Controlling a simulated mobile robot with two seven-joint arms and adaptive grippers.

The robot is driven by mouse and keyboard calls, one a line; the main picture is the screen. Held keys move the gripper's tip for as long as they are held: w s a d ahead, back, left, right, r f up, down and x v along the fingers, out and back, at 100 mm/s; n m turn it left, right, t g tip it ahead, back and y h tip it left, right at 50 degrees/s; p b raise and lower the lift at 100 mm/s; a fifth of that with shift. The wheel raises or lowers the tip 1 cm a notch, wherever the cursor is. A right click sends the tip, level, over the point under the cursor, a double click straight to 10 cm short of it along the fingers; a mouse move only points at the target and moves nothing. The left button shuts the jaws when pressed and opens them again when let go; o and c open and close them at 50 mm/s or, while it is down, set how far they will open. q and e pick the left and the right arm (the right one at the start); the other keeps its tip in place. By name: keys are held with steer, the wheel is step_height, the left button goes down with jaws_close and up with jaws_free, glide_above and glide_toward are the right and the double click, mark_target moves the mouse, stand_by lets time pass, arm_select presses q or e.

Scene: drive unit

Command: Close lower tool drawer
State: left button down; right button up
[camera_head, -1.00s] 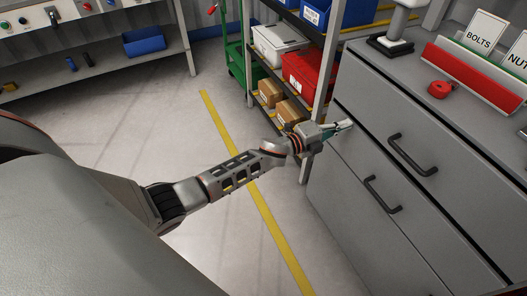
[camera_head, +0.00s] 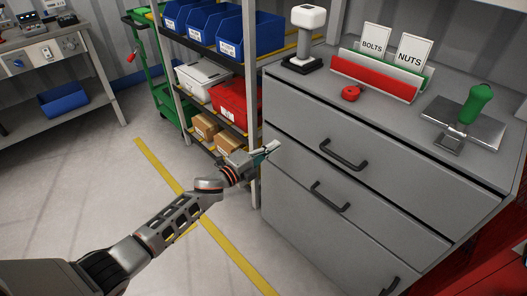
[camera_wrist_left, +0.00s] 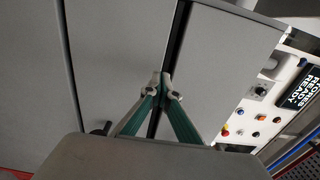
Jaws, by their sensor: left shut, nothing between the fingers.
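The grey drawer cabinet stands at the right in the head view. Its upper drawer (camera_head: 315,132) has a black bar handle (camera_head: 343,155). Below it is a drawer front (camera_head: 290,180) with its own handle (camera_head: 328,195); a third handle (camera_head: 390,287) shows lower. The fronts look nearly flush; I cannot tell how far any stands out. My left gripper (camera_head: 272,148) is shut and empty at the cabinet's left edge, near the seam below the upper drawer. In the left wrist view its teal fingers (camera_wrist_left: 162,88) meet before a dark gap between grey panels (camera_wrist_left: 115,50). My right gripper is not in view.
A shelf rack with blue bins (camera_head: 255,35), a red box (camera_head: 232,102) and cartons (camera_head: 207,125) stands close behind my left gripper. A red tape roll (camera_head: 351,93) and a green-handled tool (camera_head: 474,103) lie on the cabinet top. The floor at left is clear.

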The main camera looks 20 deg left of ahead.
arm_select(q)
steer(key=p+v, duration=0.2)
steer(key=v, duration=0.9)
steer(key=s+d+f+n+g+y+p, duration=0.1)
steer(key=s+n+p, duration=0.4)
steer(key=s+n, duration=0.5)
steer(key=s+d+f+n+g+y+p, duration=0.1)
steer(key=s+f+n+g+y+p, duration=0.3)
steer(key=s, duration=2.2)
steer(key=n+y+p, duration=0.1)
steer(key=n+p, duration=0.1)
steer(key=n, duration=0.3)
steer(key=shift+s+n, duration=0.4)
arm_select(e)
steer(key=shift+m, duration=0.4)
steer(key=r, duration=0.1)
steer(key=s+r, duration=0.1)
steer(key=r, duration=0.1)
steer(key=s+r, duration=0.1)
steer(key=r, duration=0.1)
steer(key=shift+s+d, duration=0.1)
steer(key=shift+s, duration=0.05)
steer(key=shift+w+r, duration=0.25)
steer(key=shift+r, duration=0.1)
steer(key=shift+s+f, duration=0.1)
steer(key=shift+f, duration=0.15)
